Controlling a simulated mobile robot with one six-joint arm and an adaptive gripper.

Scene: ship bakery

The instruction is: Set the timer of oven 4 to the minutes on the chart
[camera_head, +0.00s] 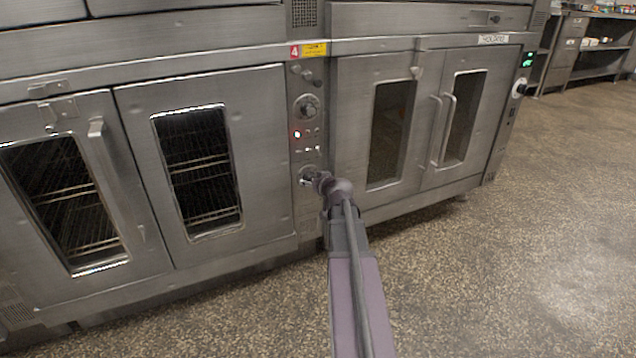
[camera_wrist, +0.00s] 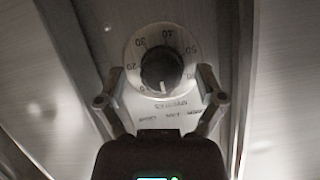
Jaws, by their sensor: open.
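Oven 4 carries a red number tag (camera_head: 294,51) at the top of its narrow control panel (camera_head: 312,73). A white mark on the knob points to the bottom of the picture. My gripper (camera_wrist: 161,88) is open, its two fingers apart at either side of the dial's lower part; I cannot tell whether they touch it. In the head view my gripper (camera_head: 315,180) is at the panel's lower dial and partly hides it. No chart is legible.
Another dial (camera_head: 307,107) and small lit indicators (camera_head: 298,134) sit higher on the panel. Glass oven doors (camera_head: 205,160) stand closed on the left, and a cabinet with two doors (camera_head: 390,130) stands on the right. The speckled floor (camera_head: 510,230) at right is clear.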

